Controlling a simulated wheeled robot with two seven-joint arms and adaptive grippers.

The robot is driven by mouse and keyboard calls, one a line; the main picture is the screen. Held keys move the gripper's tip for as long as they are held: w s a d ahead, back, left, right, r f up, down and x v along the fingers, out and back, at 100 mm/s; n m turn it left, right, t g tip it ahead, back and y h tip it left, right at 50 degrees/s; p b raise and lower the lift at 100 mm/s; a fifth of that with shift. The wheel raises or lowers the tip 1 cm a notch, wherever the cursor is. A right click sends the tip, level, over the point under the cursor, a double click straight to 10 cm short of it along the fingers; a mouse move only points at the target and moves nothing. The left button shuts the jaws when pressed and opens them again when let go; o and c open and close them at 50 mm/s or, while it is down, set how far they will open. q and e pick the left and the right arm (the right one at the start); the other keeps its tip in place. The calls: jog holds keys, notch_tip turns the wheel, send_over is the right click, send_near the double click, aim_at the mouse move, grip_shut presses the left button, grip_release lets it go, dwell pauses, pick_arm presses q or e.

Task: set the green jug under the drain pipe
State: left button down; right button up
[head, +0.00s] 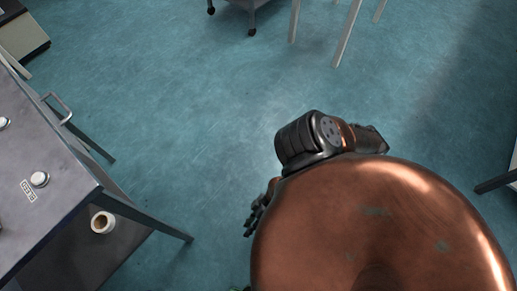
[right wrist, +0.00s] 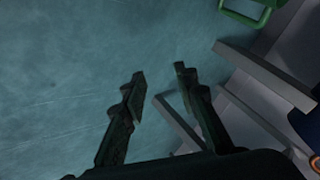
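My right gripper (head: 256,213) hangs over the floor at the middle of the head view, partly covered by my copper-coloured arm. In the right wrist view its two fingers (right wrist: 160,78) stand apart with only floor between them, so it is open and empty. A green loop like a handle (right wrist: 246,14) shows at the top right of that view, away from the fingers; I cannot tell whether it is the jug's. A tiny green patch (head: 237,289) shows at the bottom edge of the head view. I cannot make out the drain pipe. My left gripper is not in view.
A grey metal table (head: 60,165) with round knobs stands at the left. A round whitish piece with a brown middle (head: 103,222) is below its edge. Grey stepped edges (right wrist: 265,75) lie right of the fingers. The blue-green floor (head: 190,100) is clear in the middle.

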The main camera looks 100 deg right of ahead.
jog(key=s+r+n+t+h, duration=0.1)
jog(key=s+r+n, duration=0.3)
jog(key=r+n, duration=0.1)
jog(key=shift+s+a+r, duration=0.15)
jog(key=shift+a+r, duration=0.2)
jog(key=shift+r, duration=0.05)
